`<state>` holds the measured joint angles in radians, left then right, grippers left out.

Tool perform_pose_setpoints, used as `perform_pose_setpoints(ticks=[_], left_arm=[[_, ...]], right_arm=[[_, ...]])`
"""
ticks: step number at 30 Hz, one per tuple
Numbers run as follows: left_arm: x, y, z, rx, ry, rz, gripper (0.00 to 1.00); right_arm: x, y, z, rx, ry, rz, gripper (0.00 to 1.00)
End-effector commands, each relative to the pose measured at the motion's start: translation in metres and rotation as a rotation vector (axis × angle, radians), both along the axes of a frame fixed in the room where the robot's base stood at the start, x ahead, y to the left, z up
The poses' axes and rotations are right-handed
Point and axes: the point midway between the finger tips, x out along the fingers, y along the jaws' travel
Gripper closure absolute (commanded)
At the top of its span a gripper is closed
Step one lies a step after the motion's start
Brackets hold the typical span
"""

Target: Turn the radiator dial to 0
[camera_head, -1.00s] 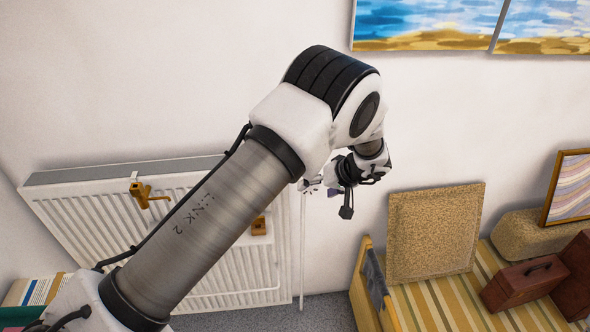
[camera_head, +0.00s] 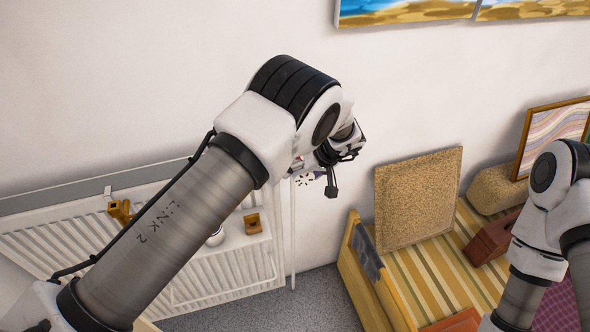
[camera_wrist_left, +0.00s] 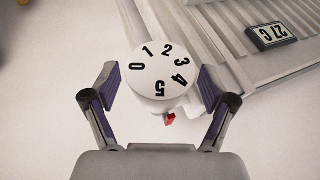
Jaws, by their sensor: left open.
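The radiator dial (camera_wrist_left: 158,68) is a white round knob with black numbers 0 to 5 in the left wrist view. A red mark (camera_wrist_left: 169,119) shows just past its lower edge, closest to the 5. In the head view the dial (camera_head: 304,180) is small, at the radiator's right end, partly hidden by my left wrist. My left gripper (camera_wrist_left: 159,84) is open, with one finger on each side of the dial; gaps show on both sides. The white radiator (camera_head: 240,268) stands against the wall. My right arm shows at the right, but its gripper is out of view.
A thermometer reading 27 C (camera_wrist_left: 271,36) sits on the radiator in the left wrist view. Brass-coloured holders (camera_head: 120,210) hang on the radiator. A cork-like board (camera_head: 418,198) stands on a striped bench (camera_head: 430,275) to the right. The wall around the dial is bare.

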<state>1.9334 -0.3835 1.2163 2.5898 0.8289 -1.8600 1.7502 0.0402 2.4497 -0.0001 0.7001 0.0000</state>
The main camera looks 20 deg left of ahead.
Motion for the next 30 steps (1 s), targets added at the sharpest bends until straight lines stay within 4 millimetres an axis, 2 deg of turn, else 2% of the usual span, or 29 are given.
perform_pose_setpoints(ticks=[2,5,7,8,23,30], left_arm=[[0.0001,0.0001,0.0003,0.000,0.000,0.000,0.16],[0.0001,0.0004,0.0002,0.000,0.000,0.000,0.48],[0.0003,0.0003,0.0003,-0.001,-0.001,0.001,0.73],[0.0005,0.0003,0.0004,0.000,-0.002,0.000,0.76],[0.0012,0.0013,0.0010,-0.006,-0.007,0.000,0.77],[0.0009,0.0026,0.0015,-0.066,-0.047,0.000,0.77]], right_arm=[[-0.0003,-0.0001,0.0000,0.000,0.001,-0.001,0.60],[-0.0004,-0.0001,0.0000,0.000,0.001,-0.001,0.60],[-0.0004,-0.0001,0.0000,0.000,0.001,0.000,0.60],[-0.0004,0.0000,0.0000,0.000,0.001,0.000,0.60],[-0.0003,0.0000,-0.0001,0.000,0.001,0.000,0.60],[-0.0002,0.0000,0.0000,0.000,0.001,0.000,0.60]])
